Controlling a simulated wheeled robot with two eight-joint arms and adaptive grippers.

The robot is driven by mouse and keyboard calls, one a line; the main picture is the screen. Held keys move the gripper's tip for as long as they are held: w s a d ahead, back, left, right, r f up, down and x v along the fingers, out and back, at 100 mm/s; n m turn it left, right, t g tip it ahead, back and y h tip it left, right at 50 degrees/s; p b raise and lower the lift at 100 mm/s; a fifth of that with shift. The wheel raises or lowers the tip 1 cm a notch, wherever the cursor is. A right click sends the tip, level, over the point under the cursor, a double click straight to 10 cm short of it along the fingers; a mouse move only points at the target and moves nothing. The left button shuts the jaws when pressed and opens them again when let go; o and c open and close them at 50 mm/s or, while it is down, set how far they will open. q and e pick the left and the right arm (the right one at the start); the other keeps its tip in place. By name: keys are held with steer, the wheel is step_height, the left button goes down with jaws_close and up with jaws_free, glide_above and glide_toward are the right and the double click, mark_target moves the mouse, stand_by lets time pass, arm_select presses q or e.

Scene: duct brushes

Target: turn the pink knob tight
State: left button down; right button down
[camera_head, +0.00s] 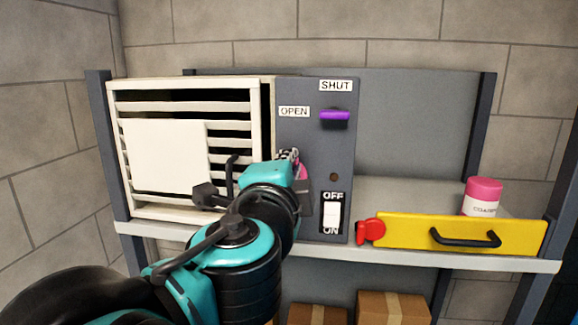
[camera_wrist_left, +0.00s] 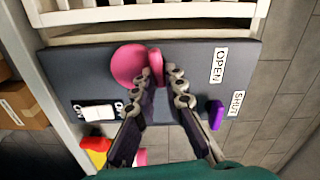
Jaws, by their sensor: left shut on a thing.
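The pink knob (camera_wrist_left: 128,65) sits on the dark grey panel (camera_wrist_left: 190,60); it is round with a raised pink grip bar. In the head view only a little pink of the knob (camera_head: 302,172) shows beside my gripper. My left gripper (camera_wrist_left: 161,72) is shut on the knob, its fingertips on either side of the grip bar. In the head view the left gripper (camera_head: 289,155) is at the panel's left part, and my arm hides much of the area. My right gripper is in neither view.
A purple lever (camera_head: 334,118) is under the SHUT label, and a white OFF/ON switch (camera_head: 332,214) is below. A louvred white vent (camera_head: 235,107) stands left. A yellow drawer front (camera_head: 400,232) with a red piece (camera_head: 370,231) and a pink-lidded jar (camera_head: 482,196) are right.

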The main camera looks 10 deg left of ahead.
arm_select(q)
steer(key=shift+a+f+m+b, duration=0.2)
steer(key=shift+m+b, duration=0.05)
steer(key=shift+m, duration=3.1)
steer(key=shift+a+f+m+b, duration=0.2)
steer(key=shift+m+b, duration=0.1)
steer(key=shift+m, duration=3)
steer(key=shift+a+f+m+b, duration=0.15)
steer(key=shift+f+m+b, duration=0.1)
steer(key=shift+m, duration=3.1)
steer(key=c, duration=1.6)
jaws_free()
steer(key=shift+w, duration=0.15)
